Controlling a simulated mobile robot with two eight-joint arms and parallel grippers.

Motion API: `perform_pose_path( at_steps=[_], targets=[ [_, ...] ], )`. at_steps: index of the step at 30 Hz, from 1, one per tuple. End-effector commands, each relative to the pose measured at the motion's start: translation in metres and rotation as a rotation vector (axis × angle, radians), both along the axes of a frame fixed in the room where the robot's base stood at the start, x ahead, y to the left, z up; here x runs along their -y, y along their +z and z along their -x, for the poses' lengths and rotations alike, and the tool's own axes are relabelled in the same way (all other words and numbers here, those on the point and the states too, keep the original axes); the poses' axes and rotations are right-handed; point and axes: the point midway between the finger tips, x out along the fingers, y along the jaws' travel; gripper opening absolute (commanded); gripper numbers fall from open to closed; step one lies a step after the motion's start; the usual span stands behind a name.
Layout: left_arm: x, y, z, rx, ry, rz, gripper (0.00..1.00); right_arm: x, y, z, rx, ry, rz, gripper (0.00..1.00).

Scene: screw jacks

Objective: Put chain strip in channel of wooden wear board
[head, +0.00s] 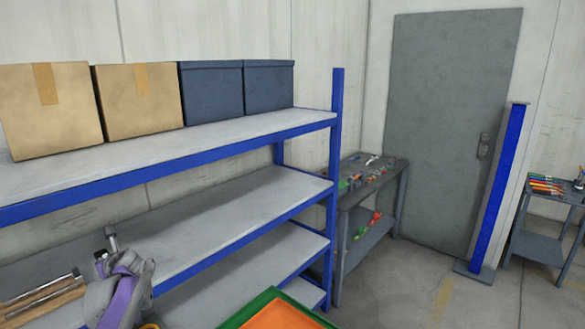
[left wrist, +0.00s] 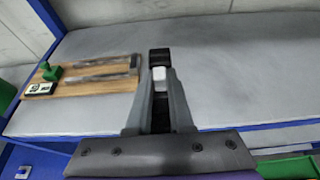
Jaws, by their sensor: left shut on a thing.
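The wooden wear board (left wrist: 112,88) lies on a grey shelf, left of my left gripper (left wrist: 160,72) in the left wrist view. Greyish metal strips run along its top, with a channel between them. A green knob-like piece and a small black-and-white label sit at its left end. The board (head: 45,302) also shows at the lower left of the head view, beside my left gripper (head: 108,258). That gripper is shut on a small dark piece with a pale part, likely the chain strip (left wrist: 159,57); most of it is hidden. My right gripper is out of view.
The blue-framed shelf (head: 235,215) has free room right of the board. Cartons (head: 138,98) and dark blue boxes (head: 240,88) stand on the upper shelf. An orange-and-green bin (head: 278,312) is at the bottom. A bench (head: 368,185) with tools stands beyond.

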Motion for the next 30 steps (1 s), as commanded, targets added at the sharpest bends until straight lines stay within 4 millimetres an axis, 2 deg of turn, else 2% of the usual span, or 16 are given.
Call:
perform_pose_path(
  at_steps=[3, 8, 11, 14, 16, 21, 24, 27, 30],
  targets=[
    [0.003, -0.001, -0.001, 0.0, -0.005, 0.0, 0.0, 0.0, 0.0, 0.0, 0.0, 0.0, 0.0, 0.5],
    [0.048, -0.024, -0.008, -0.002, -0.079, 0.001, 0.0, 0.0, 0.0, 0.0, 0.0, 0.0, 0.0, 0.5],
    [0.081, -0.04, -0.01, -0.003, -0.134, 0.001, 0.0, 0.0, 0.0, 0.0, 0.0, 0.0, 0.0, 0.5],
    [0.123, -0.059, -0.008, -0.004, -0.203, 0.001, 0.0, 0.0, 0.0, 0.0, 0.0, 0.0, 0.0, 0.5],
    [0.158, -0.075, -0.004, -0.004, -0.262, 0.002, 0.0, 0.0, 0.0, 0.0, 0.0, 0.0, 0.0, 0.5],
    [0.243, -0.112, 0.022, -0.005, -0.41, 0.001, 0.0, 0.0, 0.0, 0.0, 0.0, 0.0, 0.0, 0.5],
    [0.282, -0.128, 0.041, -0.003, -0.485, 0.0, 0.0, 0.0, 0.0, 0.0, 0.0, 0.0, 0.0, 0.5],
    [0.31, -0.139, 0.058, -0.002, -0.541, 0.0, 0.0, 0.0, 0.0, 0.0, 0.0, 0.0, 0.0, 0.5],
    [0.327, -0.146, 0.07, -0.001, -0.576, -0.001, 0.0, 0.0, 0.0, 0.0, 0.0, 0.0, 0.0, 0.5]
  ],
)
